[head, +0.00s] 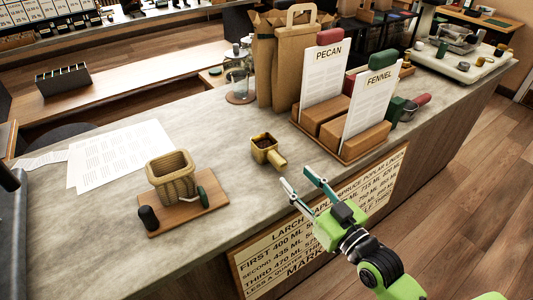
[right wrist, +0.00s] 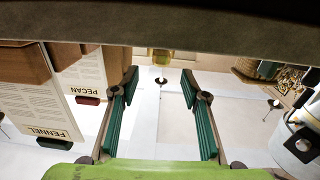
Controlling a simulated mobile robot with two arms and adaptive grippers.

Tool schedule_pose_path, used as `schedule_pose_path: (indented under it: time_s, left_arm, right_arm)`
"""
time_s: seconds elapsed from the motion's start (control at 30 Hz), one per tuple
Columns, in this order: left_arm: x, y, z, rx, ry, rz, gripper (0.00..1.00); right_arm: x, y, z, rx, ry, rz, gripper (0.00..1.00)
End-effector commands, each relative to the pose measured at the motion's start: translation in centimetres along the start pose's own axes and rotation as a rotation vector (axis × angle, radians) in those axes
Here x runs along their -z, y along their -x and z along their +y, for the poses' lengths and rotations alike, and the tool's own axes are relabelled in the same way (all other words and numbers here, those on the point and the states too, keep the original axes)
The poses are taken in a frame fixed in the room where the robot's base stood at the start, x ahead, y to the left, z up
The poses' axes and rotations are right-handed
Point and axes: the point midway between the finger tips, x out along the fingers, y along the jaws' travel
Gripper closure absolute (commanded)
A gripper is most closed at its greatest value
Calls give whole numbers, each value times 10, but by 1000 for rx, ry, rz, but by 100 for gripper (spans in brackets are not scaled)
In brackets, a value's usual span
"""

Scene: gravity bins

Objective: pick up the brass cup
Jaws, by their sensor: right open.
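The brass cup (head: 265,146) stands on the grey counter, dark contents inside, with its handle toward the front edge. My right gripper (head: 297,178) is open and empty, at the counter's front edge, to the right of and nearer than the cup, apart from it. In the right wrist view, which is upside down, the open fingers (right wrist: 160,82) frame a small yellowish piece, likely the cup (right wrist: 162,57), beyond the fingertips; most of it is hidden by the dark band. My left gripper is not in view.
A wooden rack with PECAN and FENNEL cards (head: 340,150) stands right of the cup, paper bags (head: 290,75) behind it. A woven basket (head: 172,176) on a wooden board (head: 190,210) and paper sheets (head: 118,152) lie left. Counter around the cup is clear.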

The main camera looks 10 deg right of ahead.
Motion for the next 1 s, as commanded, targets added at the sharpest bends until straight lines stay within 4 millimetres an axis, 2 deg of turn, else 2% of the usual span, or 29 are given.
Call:
schedule_pose_path:
  time_s: [0.03,0.2,0.47,0.73,1.0]
  left_arm:
    - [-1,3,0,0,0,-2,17]
    - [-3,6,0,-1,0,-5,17]
    - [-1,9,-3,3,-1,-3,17]
    - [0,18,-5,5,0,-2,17]
    - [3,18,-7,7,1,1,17]
  right_arm:
    - [3,-10,0,-2,-2,4,58]
    - [1,-35,0,-1,-1,2,58]
    - [1,-52,0,0,-1,0,58]
    - [0,-90,-1,-1,-1,1,58]
    - [-2,-98,-2,0,0,-1,58]
